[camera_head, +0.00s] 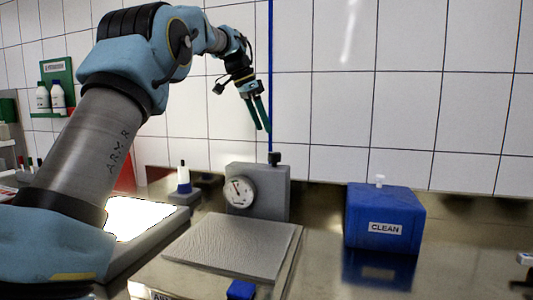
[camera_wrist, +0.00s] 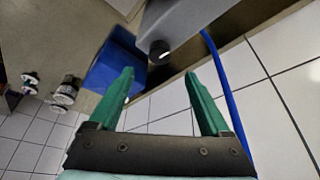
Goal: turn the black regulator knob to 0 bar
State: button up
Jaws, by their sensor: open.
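The black regulator knob (camera_head: 274,158) sits on top of a grey box (camera_head: 268,185) with a round white dial gauge (camera_head: 239,192) on its front. A blue hose (camera_head: 271,80) rises behind the knob. My gripper (camera_head: 260,114) is above the knob and a little left of it, its green fingers pointing down and apart from it. In the wrist view the knob (camera_wrist: 159,49) shows beyond the open green fingers (camera_wrist: 159,77), between their tips in the picture. Nothing is between the fingers. The gauge's reading is too small to tell.
A blue box (camera_head: 385,215) marked CLEAN stands to the right of the regulator. A grey ridged plate (camera_head: 232,243) lies in front, with a small blue block (camera_head: 241,290) at its front edge. A white-and-blue bottle (camera_head: 184,178) stands left. The tiled wall (camera_head: 340,120) is close behind.

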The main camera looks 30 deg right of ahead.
aim_at(274, 153)
jog(key=x, duration=0.9)
jog(key=shift+f, duration=0.25)
grip_shut()
